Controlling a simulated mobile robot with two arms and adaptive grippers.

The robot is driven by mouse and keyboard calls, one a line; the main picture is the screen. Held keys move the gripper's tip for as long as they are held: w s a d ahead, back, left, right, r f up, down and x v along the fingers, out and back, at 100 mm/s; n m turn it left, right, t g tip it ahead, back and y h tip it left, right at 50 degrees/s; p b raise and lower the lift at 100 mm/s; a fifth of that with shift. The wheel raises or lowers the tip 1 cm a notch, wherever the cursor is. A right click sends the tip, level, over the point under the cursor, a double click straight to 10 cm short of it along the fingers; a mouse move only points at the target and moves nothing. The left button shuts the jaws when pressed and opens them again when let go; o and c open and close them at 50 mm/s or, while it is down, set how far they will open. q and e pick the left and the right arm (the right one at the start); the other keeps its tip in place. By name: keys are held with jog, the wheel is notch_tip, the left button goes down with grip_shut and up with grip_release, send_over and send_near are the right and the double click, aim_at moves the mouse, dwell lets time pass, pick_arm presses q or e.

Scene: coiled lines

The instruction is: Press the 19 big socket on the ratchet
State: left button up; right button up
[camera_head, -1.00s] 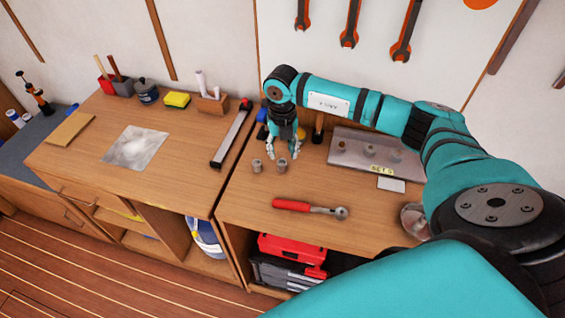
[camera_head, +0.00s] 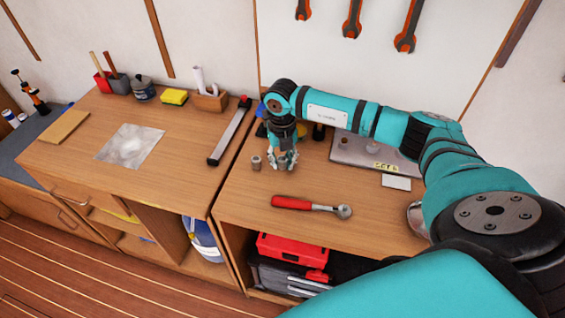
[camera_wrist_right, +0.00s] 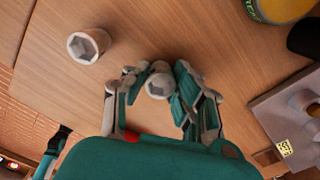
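The ratchet (camera_head: 312,206), with a red handle and a round metal head at its right end, lies on the right-hand bench. A grey metal socket (camera_head: 256,162) stands upright to the left of my right gripper; it also shows in the right wrist view (camera_wrist_right: 88,45). My right gripper (camera_head: 283,161) points down at the bench, its fingers curled in on a second grey socket (camera_wrist_right: 158,86), which seems to stand on the wood. I cannot read a size on either socket. My left gripper is out of view.
A grey socket tray (camera_head: 362,156) with a yellow label lies behind my right arm, partly hidden, a white card (camera_head: 396,183) in front of it. The wood around the ratchet is clear.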

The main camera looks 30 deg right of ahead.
grip_shut()
jog(key=shift+r, duration=0.2)
jog(key=shift+r, duration=0.25)
jog(key=shift+p, duration=0.3)
jog(key=shift+r+p, duration=0.75)
jog(key=shift+r, duration=0.4)
jog(key=shift+f, duration=0.1)
